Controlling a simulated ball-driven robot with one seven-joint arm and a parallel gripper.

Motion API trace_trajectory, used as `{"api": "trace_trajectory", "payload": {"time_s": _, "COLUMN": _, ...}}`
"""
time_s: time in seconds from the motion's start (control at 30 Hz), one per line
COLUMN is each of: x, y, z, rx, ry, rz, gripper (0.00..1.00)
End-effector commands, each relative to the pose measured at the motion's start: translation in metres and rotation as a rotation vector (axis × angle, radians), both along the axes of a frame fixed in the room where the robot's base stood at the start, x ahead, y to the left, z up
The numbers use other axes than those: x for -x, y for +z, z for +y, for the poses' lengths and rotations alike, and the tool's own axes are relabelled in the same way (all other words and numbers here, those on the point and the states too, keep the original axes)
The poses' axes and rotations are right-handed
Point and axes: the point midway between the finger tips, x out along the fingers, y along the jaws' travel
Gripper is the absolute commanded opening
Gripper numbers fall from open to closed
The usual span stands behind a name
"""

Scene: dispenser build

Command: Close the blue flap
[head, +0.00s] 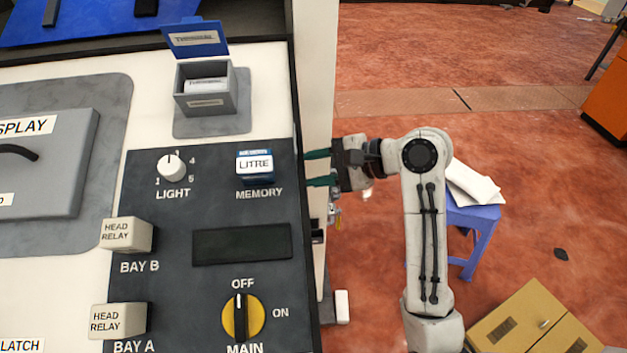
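The blue flap (196,38) stands raised and tilted back on the rear edge of a small grey box, so it is open. It carries a white label, perhaps reading "THERMAL". The grey box (206,103) has an open top, and a white labelled item (206,84) shows inside. My gripper (318,168) is to the right of the panel's edge, below and right of the box in the picture. Its two green fingertips are apart with nothing seen between them. It points left and appears clear of the flap and box.
The dark panel (140,193) holds a LIGHT knob (172,167), a blue-and-white MEMORY block (255,167), two HEAD RELAY blocks and a yellow MAIN switch (243,317). A pale upright post (314,70) stands right of the box. A blue stool (476,222) and cardboard box (535,325) are on the floor.

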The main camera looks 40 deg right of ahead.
Motion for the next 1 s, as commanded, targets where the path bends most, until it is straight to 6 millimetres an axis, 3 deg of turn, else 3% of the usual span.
{"api": "trace_trajectory", "payload": {"time_s": 0.23, "x": 0.007, "y": -0.023, "z": 0.006, "rx": 0.084, "ry": 0.033, "rz": 0.019, "gripper": 0.41}}
{"api": "trace_trajectory", "payload": {"time_s": 0.87, "x": 0.009, "y": -0.028, "z": 0.007, "rx": 0.109, "ry": 0.042, "rz": 0.023, "gripper": 0.41}}
{"api": "trace_trajectory", "payload": {"time_s": 1.0, "x": 0.024, "y": -0.059, "z": 0.016, "rx": 0.228, "ry": 0.103, "rz": 0.058, "gripper": 0.41}}
